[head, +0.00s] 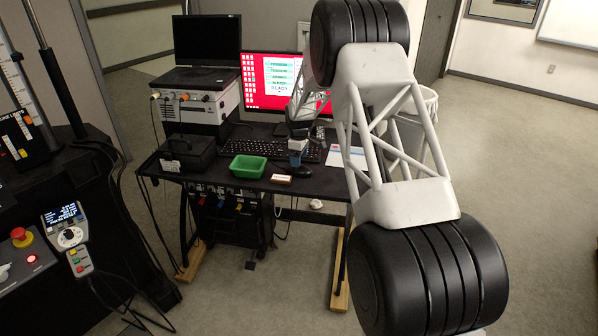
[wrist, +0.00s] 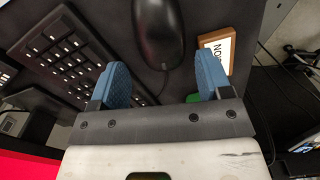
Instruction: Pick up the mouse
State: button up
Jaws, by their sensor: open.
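The mouse (wrist: 158,35) is black and lies on the dark tabletop, at the top middle of the wrist view. Its cable end points toward my gripper (wrist: 164,78). My gripper has two blue fingers spread apart with nothing between them but the cable and tabletop in view. The mouse body shows just beyond the fingertips, between their lines. In the head view my gripper (head: 297,158) is low over the right part of the desk, and the mouse there is dark on dark and hard to make out.
A keyboard (head: 262,148) lies behind my gripper, also at left in the wrist view (wrist: 62,65). A small labelled wooden block (head: 281,179) lies close to the mouse. A green tray (head: 246,167) and black box (head: 188,152) stand left; a red-screened monitor (head: 275,80) behind.

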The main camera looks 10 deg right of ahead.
jog(key=shift+f, duration=0.2)
jog(key=shift+f, duration=2.55)
jog(key=shift+c, duration=0.5)
jog(key=c, duration=0.5)
